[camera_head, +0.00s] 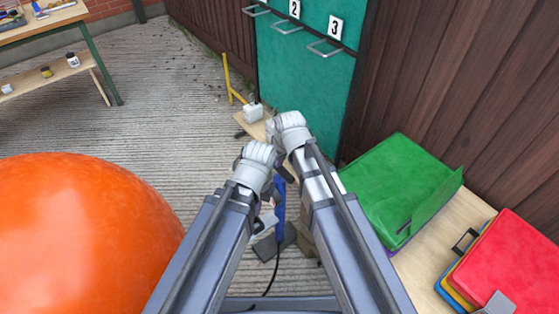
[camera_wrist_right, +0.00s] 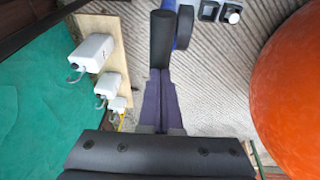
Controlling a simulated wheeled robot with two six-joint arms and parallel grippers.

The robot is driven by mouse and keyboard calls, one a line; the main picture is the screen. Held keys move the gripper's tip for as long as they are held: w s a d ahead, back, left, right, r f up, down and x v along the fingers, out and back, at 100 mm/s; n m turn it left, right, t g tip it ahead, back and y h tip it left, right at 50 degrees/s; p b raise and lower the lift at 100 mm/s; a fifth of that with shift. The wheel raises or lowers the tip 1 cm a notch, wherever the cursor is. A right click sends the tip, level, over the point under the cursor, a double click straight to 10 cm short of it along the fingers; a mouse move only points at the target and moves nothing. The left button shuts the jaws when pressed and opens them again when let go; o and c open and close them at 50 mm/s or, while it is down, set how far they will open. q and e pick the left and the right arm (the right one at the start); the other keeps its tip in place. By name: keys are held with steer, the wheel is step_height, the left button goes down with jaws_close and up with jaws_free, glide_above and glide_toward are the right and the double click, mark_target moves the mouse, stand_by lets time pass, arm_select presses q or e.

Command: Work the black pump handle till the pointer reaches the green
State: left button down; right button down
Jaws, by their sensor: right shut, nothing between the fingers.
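The blue pump (camera_head: 279,208) stands on the ground between my two arms in the head view, partly covered by them. Its black handle (camera_wrist_right: 162,38) shows in the right wrist view as an upright black bar, with part of the blue pump (camera_wrist_right: 183,27) beside it. My right gripper (camera_wrist_right: 162,78) is shut and empty, its purple fingers together. Their tips are close to the lower end of the handle; I cannot tell whether they touch. My left gripper (camera_head: 257,158) is beside the right one in the head view, its fingers hidden. I cannot make out the pointer or the green zone.
A large orange ball (camera_head: 80,240) fills the lower left. A teal panel (camera_head: 305,75) with numbered handles stands behind. White boxes (camera_wrist_right: 92,48) sit on a wooden board at left in the wrist view. Green (camera_head: 395,185) and red (camera_head: 515,265) folded pieces lie at right.

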steer(key=a+p+v, duration=0.1)
steer(key=p+v, duration=1.2)
steer(key=shift+r, duration=0.55)
steer(key=shift+w+d, duration=0.1)
steer(key=shift+w, duration=0.05)
steer(key=s+d+f+m+g+h, duration=0.1)
steer(key=s+d+m+g+h, duration=0.2)
steer(key=s, duration=1)
step_height(320, 180, up, 14)
steer(key=d+p, duration=0.1)
steer(key=p, duration=1.2)
steer(key=shift+s+f+y+p, duration=0.15)
steer(key=shift+s+y+p, duration=0.05)
steer(key=shift+y+p, duration=0.15)
steer(key=shift+s+f, duration=0.1)
steer(key=shift+s, duration=0.05)
